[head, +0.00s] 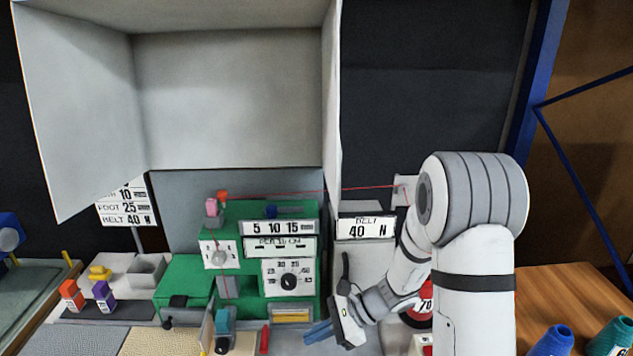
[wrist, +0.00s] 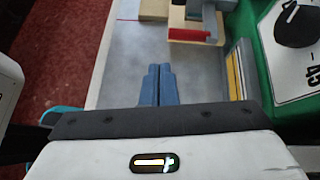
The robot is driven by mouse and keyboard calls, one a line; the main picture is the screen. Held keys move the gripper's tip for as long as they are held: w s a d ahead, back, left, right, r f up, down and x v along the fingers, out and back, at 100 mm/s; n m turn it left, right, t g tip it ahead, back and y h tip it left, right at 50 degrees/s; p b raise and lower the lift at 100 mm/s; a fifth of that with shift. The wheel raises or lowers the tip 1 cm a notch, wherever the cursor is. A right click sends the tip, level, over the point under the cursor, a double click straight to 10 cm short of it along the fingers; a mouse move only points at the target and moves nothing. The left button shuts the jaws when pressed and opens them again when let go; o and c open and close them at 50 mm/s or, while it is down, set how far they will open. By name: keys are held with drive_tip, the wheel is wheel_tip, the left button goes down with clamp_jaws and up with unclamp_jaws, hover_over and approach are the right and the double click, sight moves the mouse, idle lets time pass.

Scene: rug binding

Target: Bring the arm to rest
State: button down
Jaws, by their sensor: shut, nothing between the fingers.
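My gripper (head: 318,332) is in the head view at the lower middle, in front of the green machine (head: 228,288) and to its right. Its blue fingers are together with nothing between them. In the wrist view the shut fingers (wrist: 159,85) point over a grey surface (wrist: 125,62), with a gap to the red block ahead. My arm (head: 472,245) rises at the right of the head view and bends down left to the gripper.
A red block (head: 264,340) stands left of the gripper. A black knob (wrist: 295,25) is at the wrist view's right. A grey open hood (head: 230,95) hangs above the machine. Teal and blue spools (head: 556,341) stand on the wooden table at right.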

drive_tip(key=s+d+r+n+t+h, duration=0.4)
drive_tip(key=s+d+r+n+h, duration=0.7)
drive_tip(key=s+d+r+n, duration=0.4)
drive_tip(key=shift+s+d+r+n, duration=0.2)
drive_tip(key=shift+d+r+n, duration=0.1)
drive_tip(key=shift+r, duration=0.65)
